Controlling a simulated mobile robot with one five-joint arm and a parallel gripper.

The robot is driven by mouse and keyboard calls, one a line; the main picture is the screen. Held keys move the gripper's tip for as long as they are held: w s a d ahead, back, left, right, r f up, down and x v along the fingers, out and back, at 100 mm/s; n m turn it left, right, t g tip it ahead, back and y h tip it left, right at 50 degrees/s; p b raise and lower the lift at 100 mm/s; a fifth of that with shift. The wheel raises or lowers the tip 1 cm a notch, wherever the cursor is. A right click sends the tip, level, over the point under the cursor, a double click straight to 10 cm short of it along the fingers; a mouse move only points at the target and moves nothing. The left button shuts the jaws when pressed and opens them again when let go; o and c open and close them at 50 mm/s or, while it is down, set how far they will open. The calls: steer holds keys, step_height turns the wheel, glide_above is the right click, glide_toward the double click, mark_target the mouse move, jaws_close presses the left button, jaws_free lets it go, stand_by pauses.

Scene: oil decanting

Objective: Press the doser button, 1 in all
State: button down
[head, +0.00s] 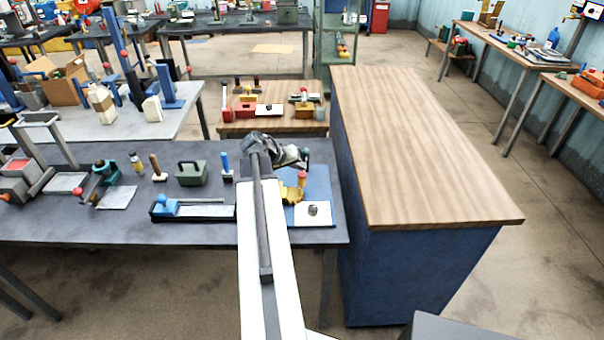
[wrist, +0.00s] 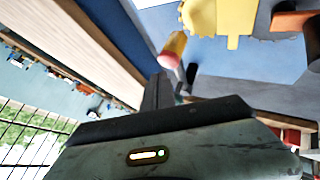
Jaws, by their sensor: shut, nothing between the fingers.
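A yellow device (head: 293,191) with a red knob-like top (head: 301,176), which looks like the doser and its button, stands on a blue mat on the dark workbench. In the wrist view its yellow toothed part (wrist: 225,15) is at the top, and the red-and-yellow button end (wrist: 172,50) is just ahead of the fingertips. My gripper (head: 302,162) is shut and empty, close to the button; it also shows in the wrist view (wrist: 176,82). I cannot tell whether the fingers touch the button. My gripper partly hides the device in the head view.
A white plate with a dark lump (head: 313,211) lies in front of the device. A blue-handled tool on a tray (head: 190,208) and a green box (head: 192,173) are to the left. A wood-topped counter (head: 420,150) stands to the right, its top clear.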

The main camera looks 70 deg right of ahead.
mark_target(300, 175)
steer(key=shift+s+f+b, duration=0.1)
steer(key=shift+f+b, duration=0.3)
steer(key=shift+f+b, duration=0.5)
stand_by(0.6)
steer(key=shift+r+p, duration=0.9)
step_height(300, 175, up, 5)
steer(key=p, duration=0.5)
steer(key=shift+r, duration=0.1)
stand_by(0.5)
